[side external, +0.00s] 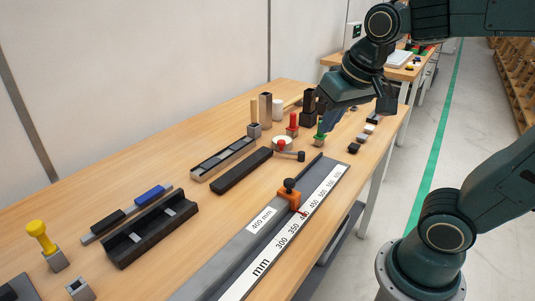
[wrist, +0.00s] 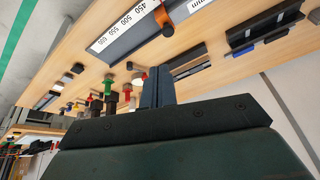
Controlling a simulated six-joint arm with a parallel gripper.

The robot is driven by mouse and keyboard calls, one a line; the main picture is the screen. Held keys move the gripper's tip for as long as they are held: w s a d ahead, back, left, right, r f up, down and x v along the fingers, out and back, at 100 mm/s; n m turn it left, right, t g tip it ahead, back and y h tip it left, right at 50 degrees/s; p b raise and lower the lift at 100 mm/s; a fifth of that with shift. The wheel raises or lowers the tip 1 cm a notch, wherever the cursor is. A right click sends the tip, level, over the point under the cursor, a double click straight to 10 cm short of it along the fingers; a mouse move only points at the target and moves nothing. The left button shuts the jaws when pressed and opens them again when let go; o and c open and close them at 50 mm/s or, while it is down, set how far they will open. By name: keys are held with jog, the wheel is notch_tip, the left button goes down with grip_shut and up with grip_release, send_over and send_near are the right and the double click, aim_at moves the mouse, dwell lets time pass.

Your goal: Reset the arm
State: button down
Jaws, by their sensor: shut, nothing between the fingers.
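My gripper (side external: 327,124) hangs over the far part of the wooden workbench (side external: 150,165) in the side external view, with the red and green-handled pieces close by in the picture. In the wrist view its fingers (wrist: 158,82) are together, with nothing between them. The exact height above the bench is hard to tell. My arm reaches in from the upper right.
A long mm scale (side external: 318,205) with an orange stop (side external: 289,195) lies along the bench's front edge. Bare wood lies at left.

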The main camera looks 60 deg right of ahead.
jog(key=s+a+f+n+t+y, duration=0.1)
jog(key=s+a+f+n, duration=0.1)
jog(key=s+n, duration=0.2)
jog(key=shift+s+a, duration=0.35)
jog(key=shift+s, duration=1.05)
